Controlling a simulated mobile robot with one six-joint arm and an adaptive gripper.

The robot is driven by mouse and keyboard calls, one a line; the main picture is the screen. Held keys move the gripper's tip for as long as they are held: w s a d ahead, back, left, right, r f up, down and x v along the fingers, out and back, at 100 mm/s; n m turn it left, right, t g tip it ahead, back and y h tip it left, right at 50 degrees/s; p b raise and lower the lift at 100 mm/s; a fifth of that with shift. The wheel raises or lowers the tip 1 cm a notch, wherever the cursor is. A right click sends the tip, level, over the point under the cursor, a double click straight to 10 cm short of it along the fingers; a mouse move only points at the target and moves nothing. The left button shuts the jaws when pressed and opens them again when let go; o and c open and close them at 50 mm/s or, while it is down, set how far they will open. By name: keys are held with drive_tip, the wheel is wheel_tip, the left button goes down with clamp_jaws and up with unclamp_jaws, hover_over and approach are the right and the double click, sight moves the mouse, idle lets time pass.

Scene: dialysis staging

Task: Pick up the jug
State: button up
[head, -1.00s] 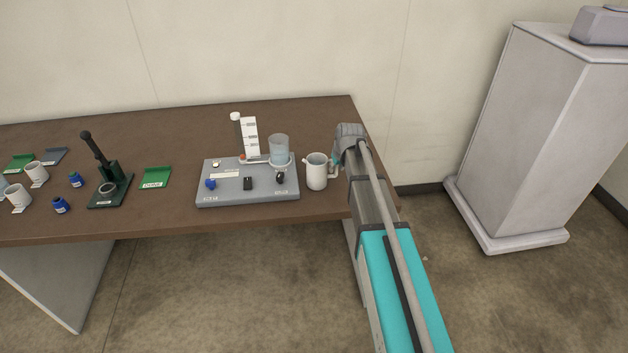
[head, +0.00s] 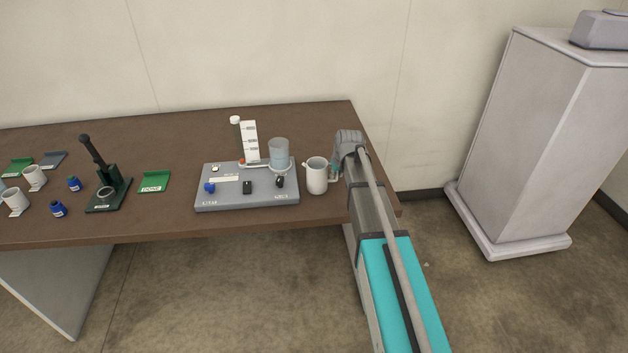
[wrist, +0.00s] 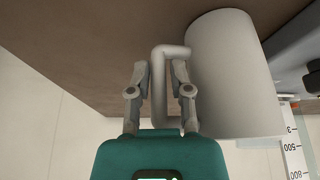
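The jug is a white cylinder (head: 317,178) with a handle, standing upright on the brown table near its right end. In the wrist view its body (wrist: 232,80) fills the upper right, and its looped handle (wrist: 158,85) reaches toward my gripper. My gripper (wrist: 160,75) is open, with one finger on each side of the handle's outer bar. A small gap shows between the left finger and the bar. In the head view my gripper (head: 336,168) is at the jug's right side, partly hidden by my arm.
A grey board (head: 225,200) with knobs, a white scale and a clear beaker (head: 279,155) stands close left of the jug. A dark green press (head: 108,190), blue bottles and white cups are farther left. The wall is behind the table; a grey cabinet (head: 530,140) stands right.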

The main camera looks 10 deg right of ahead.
clamp_jaws()
drive_tip(key=shift+r+p, duration=0.4)
idle(0.4)
drive_tip(key=shift+r+p, duration=1.35)
drive_tip(key=shift+p, duration=0.05)
drive_tip(key=s+d+r+p, duration=0.6)
drive_tip(key=s+r+p, duration=0.3)
drive_tip(key=s, duration=0.3)
drive_tip(key=shift+s+r, duration=0.2)
drive_tip(key=shift+s, duration=0.1)
idle(0.4)
idle(0.6)
